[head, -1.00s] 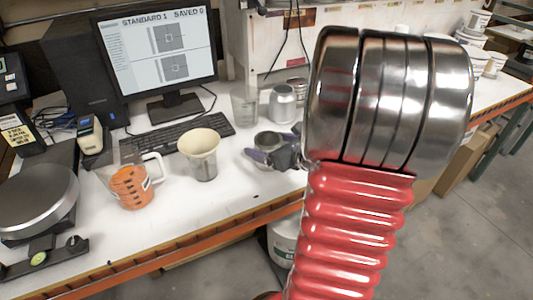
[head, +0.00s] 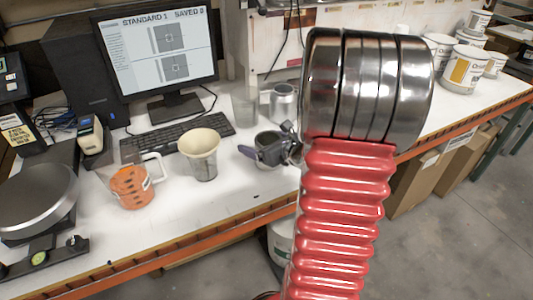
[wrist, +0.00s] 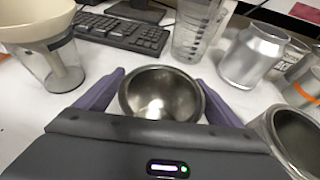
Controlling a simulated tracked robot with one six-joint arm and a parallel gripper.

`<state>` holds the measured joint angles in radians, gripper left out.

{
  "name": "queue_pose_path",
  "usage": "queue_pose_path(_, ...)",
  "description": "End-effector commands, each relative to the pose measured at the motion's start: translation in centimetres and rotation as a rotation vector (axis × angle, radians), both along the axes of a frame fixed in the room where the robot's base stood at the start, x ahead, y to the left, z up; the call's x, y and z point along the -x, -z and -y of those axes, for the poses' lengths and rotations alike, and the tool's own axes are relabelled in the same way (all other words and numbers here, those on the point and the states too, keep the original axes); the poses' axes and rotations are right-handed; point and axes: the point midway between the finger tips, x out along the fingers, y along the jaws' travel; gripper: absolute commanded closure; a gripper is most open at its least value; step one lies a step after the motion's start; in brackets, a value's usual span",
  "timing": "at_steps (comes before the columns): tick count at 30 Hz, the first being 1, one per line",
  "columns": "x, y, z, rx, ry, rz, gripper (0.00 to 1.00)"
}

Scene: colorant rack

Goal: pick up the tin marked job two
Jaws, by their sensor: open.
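An open, empty metal tin (wrist: 160,95) stands between the two purple fingers of my gripper (wrist: 160,88) in the wrist view. The fingers are apart, one on each side of it; whether they touch it I cannot tell. In the head view, my gripper (head: 264,153) is at the same tin (head: 266,137), partly covering it. No marking shows on this tin. Another open tin (wrist: 300,135) is at the lower right of the wrist view, and a shouldered silver can (wrist: 254,56) is behind to the right. I cannot read "job two" on any tin.
A clear measuring beaker (wrist: 196,28) stands behind the tin. A cup with a cream funnel (head: 200,145) and a jug of orange material (head: 131,186) stand to the left. A keyboard (head: 178,137) lies behind. The front bench strip is mostly clear.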

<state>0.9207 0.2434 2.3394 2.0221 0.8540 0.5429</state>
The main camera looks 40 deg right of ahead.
Motion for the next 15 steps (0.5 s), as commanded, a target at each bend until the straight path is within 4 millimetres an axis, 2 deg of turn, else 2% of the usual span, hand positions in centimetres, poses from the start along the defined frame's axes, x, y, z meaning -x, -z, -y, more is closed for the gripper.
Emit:
queue_pose_path(2,0.01,0.00,0.00,0.000,0.000,0.000,0.14)
queue_pose_path(15,0.01,0.00,0.00,0.000,0.000,0.000,0.45)
